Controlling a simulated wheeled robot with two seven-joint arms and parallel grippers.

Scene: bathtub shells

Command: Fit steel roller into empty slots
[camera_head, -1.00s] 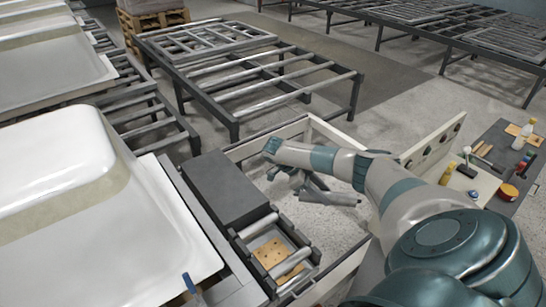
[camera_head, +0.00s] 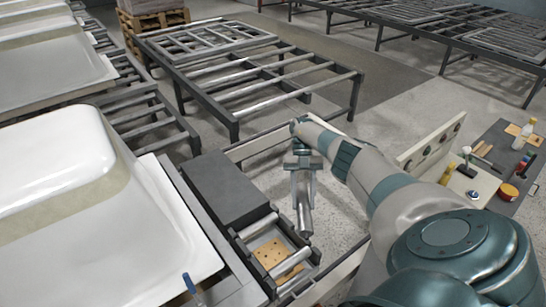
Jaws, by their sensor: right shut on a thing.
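My right gripper (camera_head: 303,168) is shut on a steel roller (camera_head: 305,215), a slim grey bar. The roller points down the picture, its lower end close to the right side of the short roller frame (camera_head: 241,248). I cannot tell whether it touches the frame. Steel rollers lie across this frame: one at its far end (camera_head: 258,226) and one nearer me (camera_head: 289,262). Between them is a gap, with a light brown board with holes (camera_head: 270,252) visible below. My left gripper is not in view.
A dark grey box (camera_head: 215,188) adjoins the frame's far end. A white tub shell (camera_head: 75,190) fills the left. A pale panel (camera_head: 428,146) and a tool table (camera_head: 508,160) stand right. Open floor (camera_head: 345,215) lies between the frame and my arm.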

